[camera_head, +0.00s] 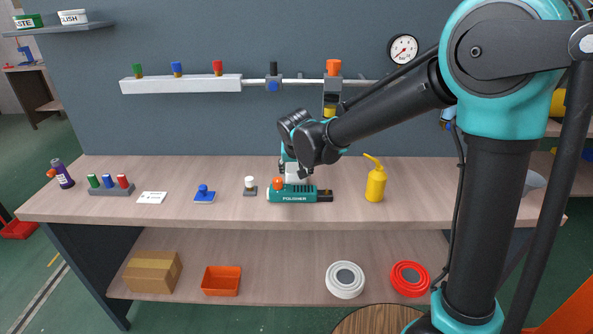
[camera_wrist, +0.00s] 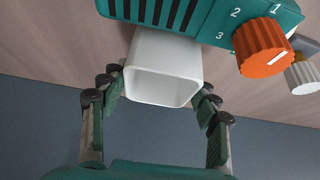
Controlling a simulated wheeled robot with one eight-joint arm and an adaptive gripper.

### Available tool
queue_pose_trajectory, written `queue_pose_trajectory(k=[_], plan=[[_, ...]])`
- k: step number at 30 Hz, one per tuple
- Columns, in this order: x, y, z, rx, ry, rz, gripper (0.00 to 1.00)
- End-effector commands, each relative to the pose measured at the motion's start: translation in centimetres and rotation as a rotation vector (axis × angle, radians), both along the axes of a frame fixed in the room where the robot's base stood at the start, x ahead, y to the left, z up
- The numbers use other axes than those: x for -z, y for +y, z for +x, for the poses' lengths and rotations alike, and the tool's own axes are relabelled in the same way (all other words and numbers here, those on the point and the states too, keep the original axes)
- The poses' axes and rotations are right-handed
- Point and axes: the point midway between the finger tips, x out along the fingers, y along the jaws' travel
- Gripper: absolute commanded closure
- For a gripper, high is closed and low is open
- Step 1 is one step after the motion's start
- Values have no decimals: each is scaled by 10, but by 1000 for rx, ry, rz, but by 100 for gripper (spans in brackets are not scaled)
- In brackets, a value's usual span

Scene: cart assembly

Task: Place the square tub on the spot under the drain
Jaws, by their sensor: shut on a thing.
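The white square tub (camera_wrist: 160,92) is between the fingers of my gripper (camera_wrist: 157,98) in the wrist view, with its open end toward the camera. My gripper is shut on it. In the head view the tub (camera_head: 297,171) shows as a small white patch just behind the green polisher (camera_head: 293,194), which hides its lower part. Whether the tub touches the bench or the polisher, I cannot tell. A pipe outlet with a yellow end (camera_head: 329,112) hangs on the wall under an orange knob (camera_head: 333,67); I cannot tell whether this is the drain. No marked spot is clearly visible.
The polisher's orange dial (camera_wrist: 262,47) is close beside the tub. A yellow oil can (camera_head: 375,182) stands to the right, and a white-topped button (camera_head: 250,186) and a blue stamp-like piece (camera_head: 204,195) to the left.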

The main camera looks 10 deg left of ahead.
Motion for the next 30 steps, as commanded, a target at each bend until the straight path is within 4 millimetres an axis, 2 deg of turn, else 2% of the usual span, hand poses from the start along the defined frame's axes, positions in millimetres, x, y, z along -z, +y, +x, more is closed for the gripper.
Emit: queue_pose_trajectory(k=[1,5,17,23,30], plan=[[0,0,0,0,0,0,35],[0,0,0,0,0,0,19],[-4,0,0,0,0,0,18],[-25,-3,-13,-2,0,-1,18],[-66,-9,-36,-2,-1,-1,18]])
